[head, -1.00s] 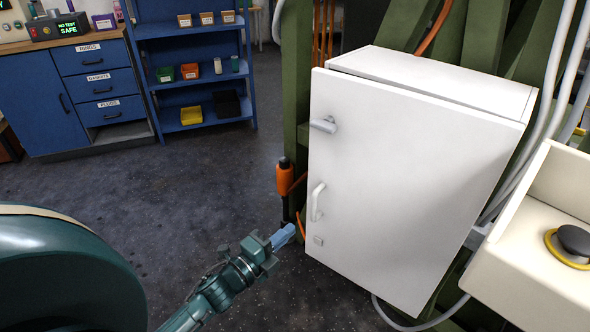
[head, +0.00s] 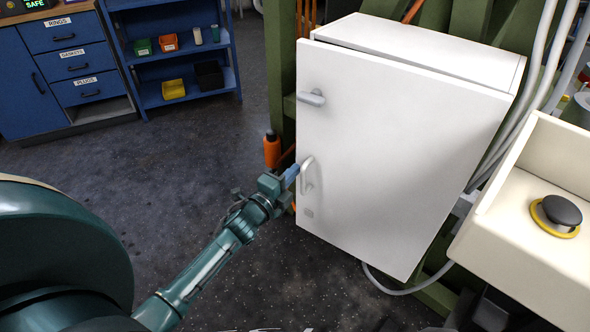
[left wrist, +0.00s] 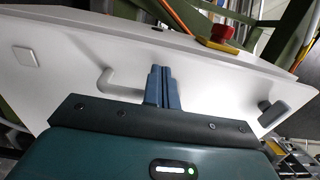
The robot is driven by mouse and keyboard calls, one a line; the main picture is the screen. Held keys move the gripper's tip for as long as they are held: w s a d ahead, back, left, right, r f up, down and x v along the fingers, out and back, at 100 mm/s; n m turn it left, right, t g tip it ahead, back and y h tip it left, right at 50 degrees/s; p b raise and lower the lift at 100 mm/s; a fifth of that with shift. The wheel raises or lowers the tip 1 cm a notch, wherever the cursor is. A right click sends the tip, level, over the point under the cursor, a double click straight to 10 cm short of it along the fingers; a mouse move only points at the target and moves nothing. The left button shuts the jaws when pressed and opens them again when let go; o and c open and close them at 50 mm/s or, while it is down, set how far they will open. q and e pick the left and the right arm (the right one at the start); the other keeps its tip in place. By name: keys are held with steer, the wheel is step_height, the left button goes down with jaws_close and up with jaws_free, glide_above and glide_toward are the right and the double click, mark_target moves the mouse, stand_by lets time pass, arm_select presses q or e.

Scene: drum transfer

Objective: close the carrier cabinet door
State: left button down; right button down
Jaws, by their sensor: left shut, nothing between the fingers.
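The white carrier cabinet stands on the green frame, and its door (head: 395,160) looks nearly flush, with a thin dark gap along the top edge. The door carries a grey latch lever (head: 312,97) near the top and a white pull handle (head: 307,175) lower down. My left gripper (head: 292,174) is shut and empty, its blue fingertips beside the pull handle. In the left wrist view the shut fingers (left wrist: 162,86) are in front of the door, just right of the handle (left wrist: 105,80); contact cannot be told. My right gripper is not in view.
A cream control box with a black button (head: 562,209) juts out at right. Blue drawers (head: 68,62) and shelves stand behind. The dark floor at left is clear.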

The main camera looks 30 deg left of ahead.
mark_target(300, 160)
arm_select(q)
steer(key=shift+w+d, duration=0.1)
steer(key=shift+w, duration=0.7)
steer(key=shift+w, duration=0.1)
steer(key=w+m+h+b, duration=0.1)
steer(key=w, duration=0.2)
steer(key=shift+d+h, duration=0.15)
steer(key=shift+h, duration=0.15)
steer(key=shift+w+r, duration=0.1)
steer(key=shift+r, duration=0.2)
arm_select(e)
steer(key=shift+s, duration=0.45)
arm_select(q)
steer(key=shift+a, duration=0.2)
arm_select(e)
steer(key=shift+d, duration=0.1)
